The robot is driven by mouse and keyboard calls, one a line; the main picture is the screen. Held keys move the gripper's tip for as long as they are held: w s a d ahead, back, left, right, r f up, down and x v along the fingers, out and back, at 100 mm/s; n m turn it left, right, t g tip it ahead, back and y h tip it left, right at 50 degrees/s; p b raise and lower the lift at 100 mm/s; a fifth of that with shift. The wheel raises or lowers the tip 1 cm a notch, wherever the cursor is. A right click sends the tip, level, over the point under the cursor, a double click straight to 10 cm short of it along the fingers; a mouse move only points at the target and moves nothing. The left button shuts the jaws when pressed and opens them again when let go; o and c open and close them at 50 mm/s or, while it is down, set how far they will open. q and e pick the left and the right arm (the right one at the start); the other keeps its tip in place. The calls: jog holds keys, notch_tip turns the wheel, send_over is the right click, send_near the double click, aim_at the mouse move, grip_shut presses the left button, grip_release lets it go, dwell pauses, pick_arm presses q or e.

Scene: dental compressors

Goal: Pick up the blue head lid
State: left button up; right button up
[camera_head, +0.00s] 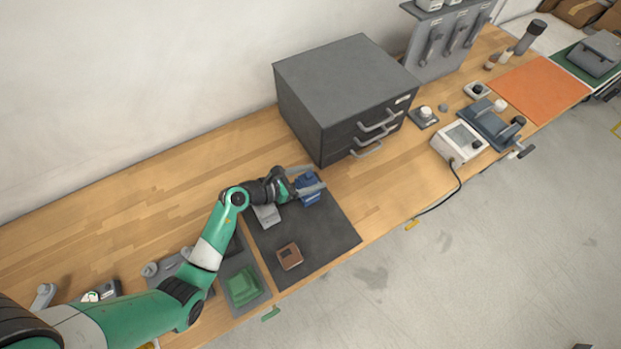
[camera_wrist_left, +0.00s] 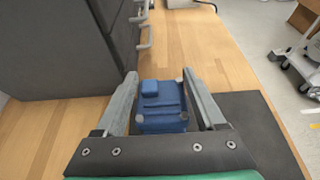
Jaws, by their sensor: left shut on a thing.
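The blue head lid (camera_head: 310,190) is at the far end of the dark mat, close to the grey drawer cabinet. My left gripper (camera_head: 308,184) is shut on it, with one finger along each side. In the left wrist view the blue head lid (camera_wrist_left: 160,107) sits between the two fingers of my left gripper (camera_wrist_left: 158,90). I cannot tell whether the lid touches the mat or is slightly above it. My right gripper does not show in either view.
A dark mat (camera_head: 325,235) carries a brown block (camera_head: 289,256) and a grey part (camera_head: 267,215). A grey tray (camera_head: 262,299) holds a green part (camera_head: 243,288). The drawer cabinet (camera_head: 345,95) stands just behind the lid. Bare wood lies right of the mat.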

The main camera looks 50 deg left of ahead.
pick_arm(q)
jog(key=s+d+r+p, duration=0.2)
jog(key=s+r, duration=0.3)
jog(key=s, duration=0.1)
jog(key=s+d+r+p, duration=0.1)
jog(key=s+r+p, duration=0.2)
jog(key=s+r, duration=0.2)
jog(key=shift+s+d+r, duration=0.3)
jog(key=shift+s+d, duration=0.1)
jog(key=shift+s, duration=0.85)
